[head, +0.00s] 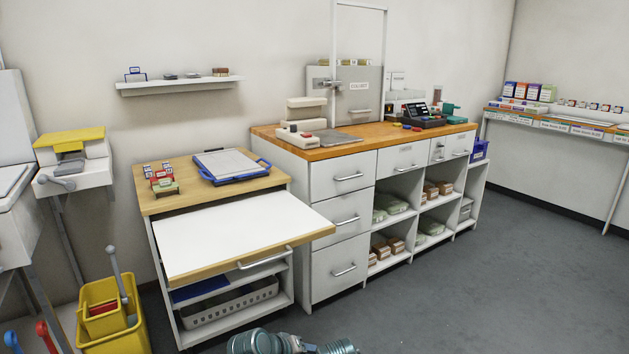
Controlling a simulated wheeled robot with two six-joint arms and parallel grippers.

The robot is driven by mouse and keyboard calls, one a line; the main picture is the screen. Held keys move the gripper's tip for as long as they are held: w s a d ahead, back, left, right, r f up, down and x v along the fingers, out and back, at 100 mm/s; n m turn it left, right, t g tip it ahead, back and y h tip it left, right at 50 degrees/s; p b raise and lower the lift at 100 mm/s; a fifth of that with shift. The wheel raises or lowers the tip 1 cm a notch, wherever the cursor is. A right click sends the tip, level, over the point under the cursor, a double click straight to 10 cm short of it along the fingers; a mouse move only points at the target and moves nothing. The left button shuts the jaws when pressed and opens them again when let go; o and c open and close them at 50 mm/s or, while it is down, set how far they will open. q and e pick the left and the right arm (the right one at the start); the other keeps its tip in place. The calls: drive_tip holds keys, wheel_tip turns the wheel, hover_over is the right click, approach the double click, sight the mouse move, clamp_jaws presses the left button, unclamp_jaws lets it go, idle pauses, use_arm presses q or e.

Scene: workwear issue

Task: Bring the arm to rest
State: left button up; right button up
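Part of one of my arms (290,343), grey-teal and rounded, shows at the bottom edge of the head view, in front of the low cabinet. I cannot tell which arm it is. No gripper fingers show, so neither gripper is in view. The visible arm part appears apart from the furniture.
A white pull-out board (235,225) juts from the low cabinet, with a handle (265,258) at its front. A blue tray (230,166) lies on top. A drawer counter (330,149) stands right; a yellow mop bucket (110,318) left. Grey floor (480,280) is clear at right.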

use_arm(q)
drive_tip(key=s+a+f+m+g+y, duration=0.2)
drive_tip(key=s+f+m+g+y, duration=0.15)
drive_tip(key=s, duration=0.35)
drive_tip(key=s+a+f+m+g+y, duration=0.2)
drive_tip(key=s+f+m+g+y, duration=0.15)
drive_tip(key=s, duration=0.25)
wheel_tip(320, 180, up, 33)
drive_tip(key=p, duration=3.2)
drive_tip(key=shift+s+m, duration=0.3)
